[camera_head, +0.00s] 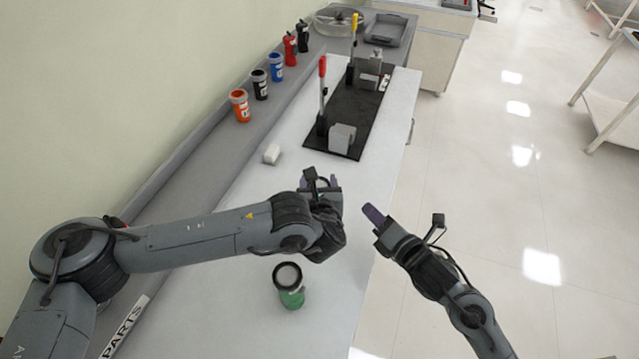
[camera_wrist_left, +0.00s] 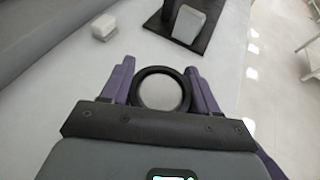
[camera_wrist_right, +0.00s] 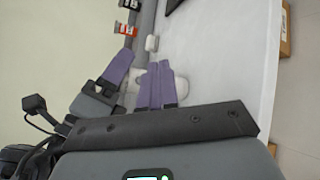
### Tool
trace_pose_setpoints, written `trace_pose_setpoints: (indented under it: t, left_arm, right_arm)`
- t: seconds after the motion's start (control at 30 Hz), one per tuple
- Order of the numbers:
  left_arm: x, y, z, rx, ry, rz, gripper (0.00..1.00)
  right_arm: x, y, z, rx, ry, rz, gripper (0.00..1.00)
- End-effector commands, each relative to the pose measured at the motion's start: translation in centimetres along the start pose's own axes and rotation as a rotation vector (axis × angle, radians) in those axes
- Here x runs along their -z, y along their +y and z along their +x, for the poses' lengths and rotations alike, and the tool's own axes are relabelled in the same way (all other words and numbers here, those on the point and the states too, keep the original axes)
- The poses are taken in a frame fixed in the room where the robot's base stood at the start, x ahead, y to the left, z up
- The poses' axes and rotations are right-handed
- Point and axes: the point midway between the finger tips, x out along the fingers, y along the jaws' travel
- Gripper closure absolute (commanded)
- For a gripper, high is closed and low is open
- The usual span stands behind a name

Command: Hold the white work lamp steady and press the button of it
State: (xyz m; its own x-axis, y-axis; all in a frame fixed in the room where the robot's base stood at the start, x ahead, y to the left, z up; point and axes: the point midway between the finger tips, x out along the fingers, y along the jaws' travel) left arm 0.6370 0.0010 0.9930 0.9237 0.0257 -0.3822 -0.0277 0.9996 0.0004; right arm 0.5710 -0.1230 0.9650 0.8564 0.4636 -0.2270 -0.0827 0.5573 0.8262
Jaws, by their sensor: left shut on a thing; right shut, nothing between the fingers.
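The white work lamp shows in the left wrist view as a black ring around a pale lens (camera_wrist_left: 160,92), between the purple fingers of my left gripper (camera_wrist_left: 160,75), which is shut on it. In the right wrist view part of its white body (camera_wrist_right: 181,86) shows behind my right gripper (camera_wrist_right: 159,66), whose fingers are together and empty. I cannot tell whether they touch the lamp. The button is not visible. In the head view my left gripper (camera_head: 320,183) hides the lamp, and my right gripper (camera_head: 373,214) is just right of it, near the bench's right edge.
A green lamp (camera_head: 290,298) stands on the bench (camera_head: 235,270) nearer me. A small white block (camera_head: 271,153) lies beyond my left gripper. A black plate (camera_head: 345,115) with toggle clamps is farther back. Several coloured cups, including an orange one (camera_head: 240,107), line the left shelf.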

Motion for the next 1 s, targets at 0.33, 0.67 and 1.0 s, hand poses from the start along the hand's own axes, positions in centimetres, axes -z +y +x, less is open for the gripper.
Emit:
trace_pose_setpoints:
  t: [0.33, 0.67, 1.0]
  left_arm:
    - [0.1, 0.0, 0.0, 0.0, 0.002, 0.0, 0.82]
    - [0.1, 0.0, 0.0, 0.001, 0.002, 0.0, 0.82]
    - [0.1, 0.0, 0.0, 0.001, 0.002, 0.0, 0.82]
  right_arm:
    - [-1.8, -2.0, -2.2, 0.003, 0.002, -0.003, 1.0]
    - [-1.8, -1.8, -2.0, 0.001, 0.001, -0.001, 1.0]
    - [-0.4, -0.3, -0.1, -0.002, 0.001, 0.002, 1.0]
